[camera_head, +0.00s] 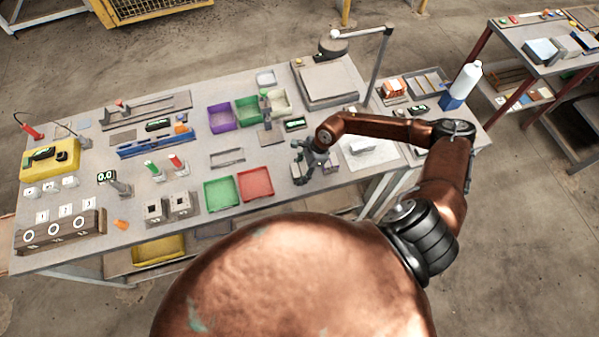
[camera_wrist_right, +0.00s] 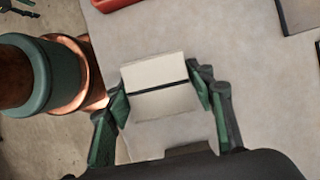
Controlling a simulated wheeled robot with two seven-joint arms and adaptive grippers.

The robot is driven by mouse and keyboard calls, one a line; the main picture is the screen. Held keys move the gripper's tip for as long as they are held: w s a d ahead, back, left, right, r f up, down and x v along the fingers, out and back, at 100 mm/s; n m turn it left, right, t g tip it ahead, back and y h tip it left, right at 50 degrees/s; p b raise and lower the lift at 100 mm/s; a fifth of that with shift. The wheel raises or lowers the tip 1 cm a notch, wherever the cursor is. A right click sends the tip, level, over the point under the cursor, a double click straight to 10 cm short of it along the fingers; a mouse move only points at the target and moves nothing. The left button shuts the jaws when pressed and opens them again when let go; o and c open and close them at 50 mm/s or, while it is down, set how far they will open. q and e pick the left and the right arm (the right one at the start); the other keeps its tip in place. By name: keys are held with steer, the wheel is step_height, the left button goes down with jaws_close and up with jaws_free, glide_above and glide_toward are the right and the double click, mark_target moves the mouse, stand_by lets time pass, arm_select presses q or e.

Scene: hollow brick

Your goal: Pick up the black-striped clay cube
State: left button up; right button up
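The black-striped clay cube (camera_wrist_right: 158,88) shows pale cream with one dark stripe across it in the right wrist view. It lies between the two green-padded fingers of my right gripper (camera_wrist_right: 160,86). The fingers reach along both sides of the cube with hardly any gap; whether they press on it is unclear. In the head view my right gripper (camera_head: 312,165) is low over the front of the table, just right of the red tray, and largely hides the cube. My left gripper is not in view.
The red tray (camera_head: 270,193) and green tray (camera_head: 208,207) stand left of my right gripper. A small metal frame (camera_head: 227,157) lies behind them. A white plate (camera_head: 385,163) is to the right. The table's front edge is close below the gripper.

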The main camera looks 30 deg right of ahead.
steer(key=c, duration=0.9)
steer(key=shift+r, duration=0.15)
